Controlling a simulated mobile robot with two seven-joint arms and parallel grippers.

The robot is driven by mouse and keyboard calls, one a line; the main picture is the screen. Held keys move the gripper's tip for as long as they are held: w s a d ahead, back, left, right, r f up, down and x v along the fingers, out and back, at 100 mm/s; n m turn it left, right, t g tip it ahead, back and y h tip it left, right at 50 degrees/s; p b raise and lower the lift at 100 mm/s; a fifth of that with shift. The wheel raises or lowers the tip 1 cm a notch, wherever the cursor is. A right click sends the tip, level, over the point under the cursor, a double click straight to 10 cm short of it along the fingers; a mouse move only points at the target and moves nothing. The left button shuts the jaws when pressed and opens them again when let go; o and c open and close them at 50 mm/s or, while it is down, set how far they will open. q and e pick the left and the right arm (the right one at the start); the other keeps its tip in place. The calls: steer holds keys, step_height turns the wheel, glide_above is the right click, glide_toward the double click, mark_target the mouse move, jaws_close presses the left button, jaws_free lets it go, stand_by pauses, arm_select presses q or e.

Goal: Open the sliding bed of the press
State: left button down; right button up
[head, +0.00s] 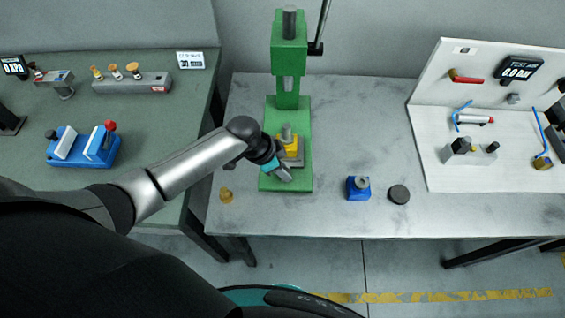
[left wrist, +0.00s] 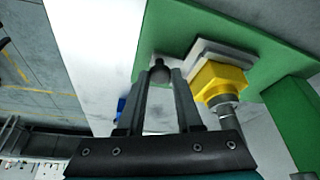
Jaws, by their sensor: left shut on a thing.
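The green press (head: 289,60) stands on the grey bench. Its grey sliding bed (head: 299,162) lies on the green base under the ram and bears a yellow block (head: 291,147) with a metal pin standing up. My left gripper (head: 282,173) is at the front left of the bed. In the left wrist view its two fingers (left wrist: 160,82) are shut on a dark knob (left wrist: 159,71) beside the light grey bed (left wrist: 203,50). The yellow block (left wrist: 220,80) is just right of the fingers. The gripper partly hides the bed's front edge in the head view. My right gripper is out of view.
A blue block (head: 358,188) and a dark round disc (head: 399,194) lie right of the press. A small brass piece (head: 226,195) lies left of it. The bench front (head: 330,218) is clear. A white tool panel (head: 490,140) stands at right.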

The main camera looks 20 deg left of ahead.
arm_select(q)
steer(key=shift+w, duration=0.1)
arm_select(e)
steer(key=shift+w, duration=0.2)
arm_select(q)
steer(key=c, duration=0.6)
jaws_free()
steer(key=shift+w, duration=0.1)
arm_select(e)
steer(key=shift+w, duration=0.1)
arm_select(q)
steer(key=p+v, duration=0.1)
steer(key=v, duration=1.4)
steer(key=shift+a+r+p, duration=0.1)
steer(key=shift+a+p, duration=0.1)
steer(key=shift+p, duration=0.2)
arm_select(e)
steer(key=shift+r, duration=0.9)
